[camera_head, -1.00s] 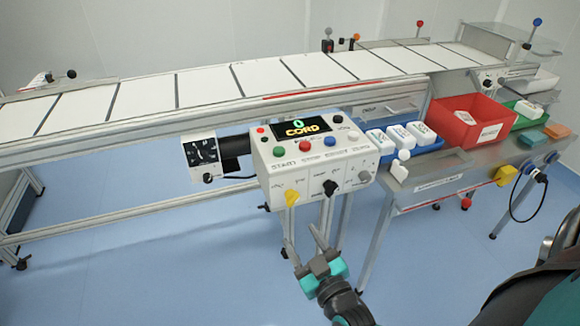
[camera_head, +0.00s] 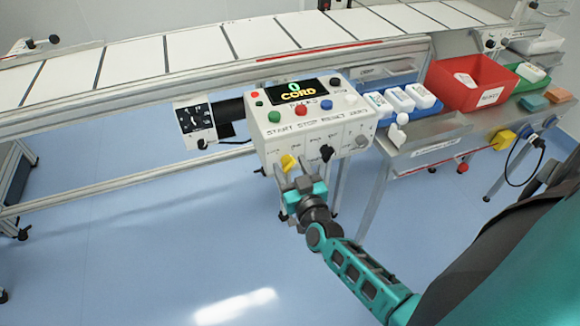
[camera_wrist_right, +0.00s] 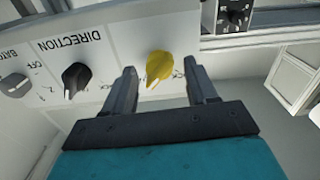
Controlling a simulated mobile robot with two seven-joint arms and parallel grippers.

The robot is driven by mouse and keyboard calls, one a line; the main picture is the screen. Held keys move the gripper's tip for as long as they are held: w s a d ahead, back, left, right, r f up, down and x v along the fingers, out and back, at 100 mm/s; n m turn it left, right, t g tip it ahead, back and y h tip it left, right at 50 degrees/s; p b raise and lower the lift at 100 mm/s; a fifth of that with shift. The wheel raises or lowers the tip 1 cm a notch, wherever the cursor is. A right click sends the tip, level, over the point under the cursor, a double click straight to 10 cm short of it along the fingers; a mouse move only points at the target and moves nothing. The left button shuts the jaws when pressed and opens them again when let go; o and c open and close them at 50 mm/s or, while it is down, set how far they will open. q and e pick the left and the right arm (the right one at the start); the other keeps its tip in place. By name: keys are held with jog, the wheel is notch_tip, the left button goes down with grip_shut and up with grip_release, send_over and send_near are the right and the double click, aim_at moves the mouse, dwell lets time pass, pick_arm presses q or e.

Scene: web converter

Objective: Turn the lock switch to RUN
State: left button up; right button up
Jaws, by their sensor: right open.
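The white control box (camera_head: 318,140) carries a yellow rotary switch (camera_head: 288,162) low on its front panel. In the right wrist view the yellow switch (camera_wrist_right: 160,66) has a slanted pointer; its label is too unclear to read. I cannot tell for certain that it is the lock switch. My right gripper (camera_head: 294,173) is open just in front of it. In the wrist view the two fingers (camera_wrist_right: 163,72) stand on either side of the yellow switch, with gaps visible. My left gripper is not in view.
A black DIRECTION knob (camera_wrist_right: 75,78) sits beside the yellow switch, with a grey knob (camera_wrist_right: 15,85) farther along. Coloured buttons and a display reading CORD (camera_head: 297,91) are on top of the box. A black-faced dial unit (camera_head: 197,120) hangs left. Blue floor below is clear.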

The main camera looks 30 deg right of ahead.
jog(key=shift+w+d, duration=0.15)
jog(key=shift+w, duration=0.4)
jog(key=c, duration=1)
jog(key=shift+s+a+f, duration=0.1)
jog(key=shift+a+f, duration=0.1)
jog(key=shift+a, duration=0.05)
dwell(0.4)
jog(key=o, duration=1)
jog(key=shift+c, duration=0.2)
jog(key=shift+o, duration=0.2)
jog(key=shift+d+r, duration=0.1)
